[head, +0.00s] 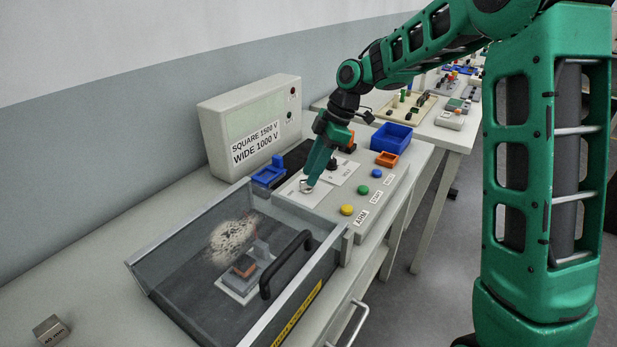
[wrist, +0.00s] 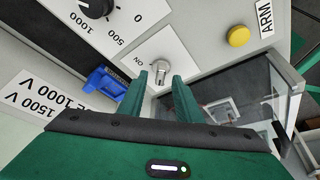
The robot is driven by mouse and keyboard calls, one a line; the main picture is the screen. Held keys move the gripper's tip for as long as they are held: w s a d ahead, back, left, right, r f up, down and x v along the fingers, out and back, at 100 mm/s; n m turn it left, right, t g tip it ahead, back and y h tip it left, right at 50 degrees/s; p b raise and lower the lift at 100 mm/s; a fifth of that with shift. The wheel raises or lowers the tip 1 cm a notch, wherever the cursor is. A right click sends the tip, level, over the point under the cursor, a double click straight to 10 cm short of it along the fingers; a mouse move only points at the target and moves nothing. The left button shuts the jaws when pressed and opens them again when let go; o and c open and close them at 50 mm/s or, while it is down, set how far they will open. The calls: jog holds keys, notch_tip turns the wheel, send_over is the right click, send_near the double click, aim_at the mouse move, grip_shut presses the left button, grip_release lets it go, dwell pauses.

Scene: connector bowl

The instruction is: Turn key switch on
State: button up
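The key switch (wrist: 158,71) is a small silver knob on a white plate marked ON in the wrist view. It sits just beyond and between the two fingertips of my gripper (wrist: 162,82). The green fingers are apart, with a gap between them, and I see nothing held. In the head view my gripper (head: 306,186) points down at the left end of the control panel (head: 364,222). The key switch is mostly hidden behind the fingertips there. Whether a finger touches the switch I cannot tell.
A clear-lidded test box (head: 190,262) with a black handle stands close in front of the panel. A voltage dial (wrist: 97,6), yellow button (wrist: 239,37) and blue connector (wrist: 104,82) are near my gripper. A display box (head: 250,120) stands behind.

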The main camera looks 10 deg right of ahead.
jog(key=shift+x, duration=1.2)
grip_shut()
